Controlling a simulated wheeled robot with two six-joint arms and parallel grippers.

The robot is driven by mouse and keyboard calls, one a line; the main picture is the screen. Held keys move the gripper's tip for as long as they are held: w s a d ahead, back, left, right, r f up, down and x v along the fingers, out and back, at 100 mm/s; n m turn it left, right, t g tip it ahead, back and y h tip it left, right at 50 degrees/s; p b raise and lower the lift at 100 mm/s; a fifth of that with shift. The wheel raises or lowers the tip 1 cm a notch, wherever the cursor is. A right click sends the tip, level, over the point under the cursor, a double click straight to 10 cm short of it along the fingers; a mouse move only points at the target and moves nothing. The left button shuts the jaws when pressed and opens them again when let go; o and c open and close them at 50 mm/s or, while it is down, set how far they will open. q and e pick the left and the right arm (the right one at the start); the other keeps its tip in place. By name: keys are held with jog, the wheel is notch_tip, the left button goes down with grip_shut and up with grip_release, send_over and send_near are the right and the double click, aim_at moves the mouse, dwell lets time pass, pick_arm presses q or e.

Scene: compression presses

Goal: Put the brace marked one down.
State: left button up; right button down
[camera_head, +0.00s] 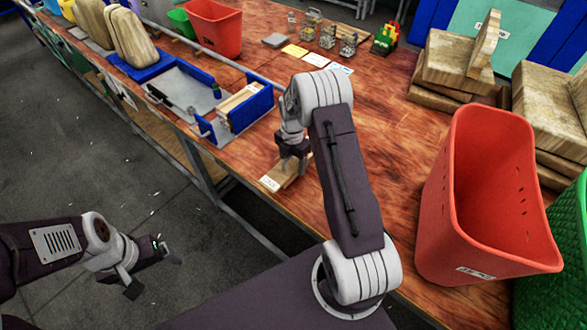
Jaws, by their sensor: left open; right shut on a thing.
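The wooden brace (283,174) is a short pale board with a white label at its near end, too small to read for certain. It is low over or on the table (369,128) near the front edge; I cannot tell if it touches the top. My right gripper (289,162) is shut on it from above, and the arm hides part of it. My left gripper (152,271) is open and empty, out over the floor in front of the table.
A press with blue side plates (247,108) stands just left of the brace, with a wooden piece (238,98) in it. A large red bin (480,200) stands at right. Wooden blocks (450,65), small jars (328,36) and another red bin (213,27) lie further back. Table between is clear.

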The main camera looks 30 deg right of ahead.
aim_at(293, 170)
notch_tip(293, 170, down, 3)
jog(key=shift+f, duration=0.55)
jog(key=shift+f, duration=0.15)
jog(key=shift+c, duration=1.6)
grip_release()
